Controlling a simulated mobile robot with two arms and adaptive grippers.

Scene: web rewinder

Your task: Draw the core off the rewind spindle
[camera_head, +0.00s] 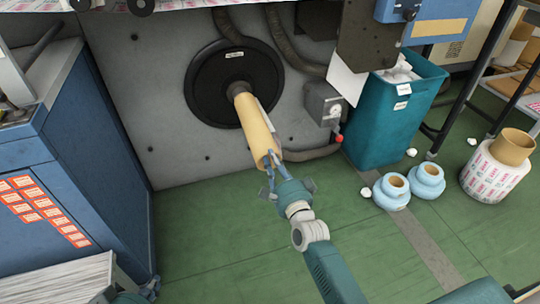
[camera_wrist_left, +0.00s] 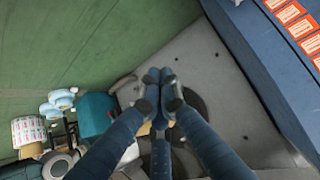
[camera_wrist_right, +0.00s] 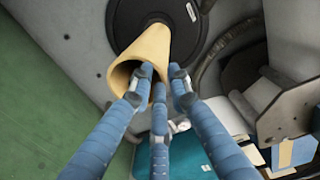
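The tan core (camera_head: 256,127) sits on the rewind spindle (camera_head: 238,89), which sticks out of a round black disc (camera_head: 206,83) on the grey machine face. A short grey piece of spindle shows between disc and core. My right gripper (camera_head: 270,166) is at the core's free end. In the right wrist view the core (camera_wrist_right: 150,45) shows its open bore, with one finger of my right gripper (camera_wrist_right: 162,72) in front of or inside it and another outside the rim. Whether they press the wall is unclear. My left gripper (camera_wrist_left: 160,76) is empty, fingertips together, low at the left.
A teal bin (camera_head: 390,120) stands right of the spindle, with small blue rolls (camera_head: 391,192) and a large printed roll (camera_head: 494,178) on the floor. A blue cabinet (camera_head: 100,170) stands left. Green floor before the spindle is clear.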

